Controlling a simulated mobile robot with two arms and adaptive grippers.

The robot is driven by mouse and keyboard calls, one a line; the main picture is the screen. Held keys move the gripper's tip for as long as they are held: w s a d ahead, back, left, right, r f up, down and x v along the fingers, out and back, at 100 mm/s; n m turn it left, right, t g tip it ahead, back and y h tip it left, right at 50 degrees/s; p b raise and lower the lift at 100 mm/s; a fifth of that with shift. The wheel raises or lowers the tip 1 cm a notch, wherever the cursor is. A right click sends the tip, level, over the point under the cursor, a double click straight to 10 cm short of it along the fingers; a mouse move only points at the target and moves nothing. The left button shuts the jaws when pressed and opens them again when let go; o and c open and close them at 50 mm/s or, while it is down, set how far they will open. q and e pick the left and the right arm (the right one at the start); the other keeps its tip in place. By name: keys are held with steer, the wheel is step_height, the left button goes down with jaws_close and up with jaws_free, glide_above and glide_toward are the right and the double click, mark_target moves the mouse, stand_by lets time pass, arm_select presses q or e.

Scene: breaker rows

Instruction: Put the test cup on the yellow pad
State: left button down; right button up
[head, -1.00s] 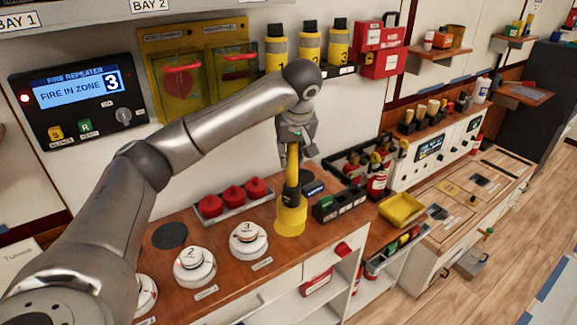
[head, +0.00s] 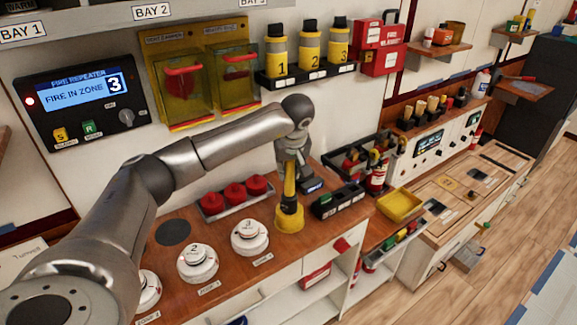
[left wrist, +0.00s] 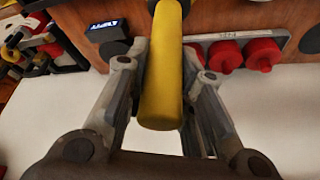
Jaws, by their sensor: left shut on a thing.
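The test cup (head: 289,212) is a yellow cup with a dark collar and an upright yellow handle. It stands on the wooden counter, right of the detector marked 3. My left gripper (head: 290,176) is above the cup and shut on its handle. In the left wrist view the yellow handle (left wrist: 162,85) lies between the two fingers, its rounded end toward the palm. I cannot make out a separate yellow pad; any surface under the cup is hidden by it. My right gripper is not in view.
White detectors (head: 198,262) stand left of the cup. A tray of red caps (head: 232,195) is behind, a black holder (head: 338,201) close at right. A dark round pad (head: 173,232) lies bare at left. A yellow tray (head: 400,206) sits beyond the counter's right end.

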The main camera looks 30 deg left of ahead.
arm_select(q)
steer(key=shift+f, duration=0.1)
steer(key=c, duration=1.2)
jaws_free()
steer(key=shift+c, duration=0.2)
